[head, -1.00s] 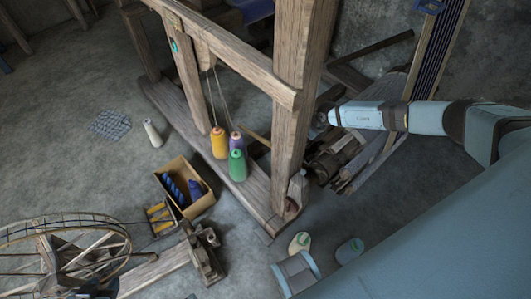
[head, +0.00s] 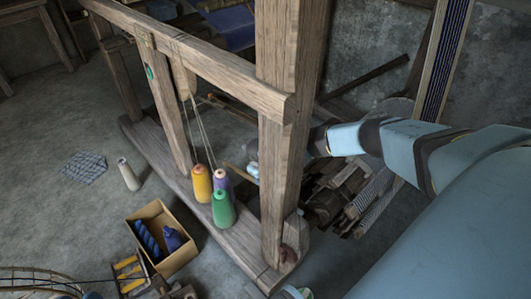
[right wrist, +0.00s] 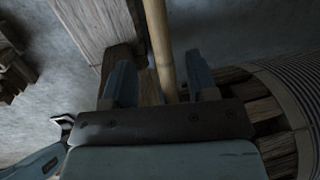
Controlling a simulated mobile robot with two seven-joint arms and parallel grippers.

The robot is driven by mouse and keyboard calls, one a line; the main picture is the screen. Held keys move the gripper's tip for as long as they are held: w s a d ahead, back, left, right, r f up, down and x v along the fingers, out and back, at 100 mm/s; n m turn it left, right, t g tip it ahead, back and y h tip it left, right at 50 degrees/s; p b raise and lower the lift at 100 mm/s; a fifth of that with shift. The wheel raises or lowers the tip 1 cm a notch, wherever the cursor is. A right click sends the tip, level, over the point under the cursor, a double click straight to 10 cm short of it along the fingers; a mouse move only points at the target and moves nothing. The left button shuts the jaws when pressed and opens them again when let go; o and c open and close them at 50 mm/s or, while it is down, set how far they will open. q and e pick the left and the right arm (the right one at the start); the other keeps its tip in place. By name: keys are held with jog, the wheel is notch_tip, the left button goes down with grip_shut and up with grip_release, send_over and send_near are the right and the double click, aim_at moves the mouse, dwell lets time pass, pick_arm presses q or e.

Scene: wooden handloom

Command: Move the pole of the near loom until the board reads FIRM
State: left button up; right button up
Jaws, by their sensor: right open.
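The near loom (head: 279,130) is a wooden frame with a thick upright post and a cross beam. The tan round pole (right wrist: 158,40) runs upright in the right wrist view, between the two blue fingers of my right gripper (right wrist: 160,75). The fingers are open, with gaps to the pole. In the head view a short piece of the pole (head: 233,170) shows left of the post, and pale fingertips of my right gripper (head: 252,170) show beside it. The post hides most of that hand. The board and its reading are not in view. My left gripper is not in view.
An open box (head: 163,238) of blue items and a pale cone (head: 128,174) are on the floor. Rolled cloth (head: 371,200) lies behind the post.

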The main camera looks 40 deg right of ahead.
jog(key=f+b, duration=0.1)
jog(key=f, duration=0.3)
jog(key=d+f+b, duration=0.1)
jog(key=f, duration=0.1)
jog(key=shift+w+f+b, duration=0.1)
jog(key=shift+f+b, duration=0.1)
jog(key=shift+b, duration=0.15)
jog(key=shift+d+f, duration=0.15)
jog(key=shift+f, duration=0.2)
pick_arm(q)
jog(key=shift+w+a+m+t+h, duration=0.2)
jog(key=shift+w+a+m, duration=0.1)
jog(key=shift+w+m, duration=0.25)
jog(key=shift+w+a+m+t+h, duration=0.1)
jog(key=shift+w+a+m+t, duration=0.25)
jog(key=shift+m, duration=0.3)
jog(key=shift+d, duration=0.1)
pick_arm(e)
jog(key=c, duration=1)
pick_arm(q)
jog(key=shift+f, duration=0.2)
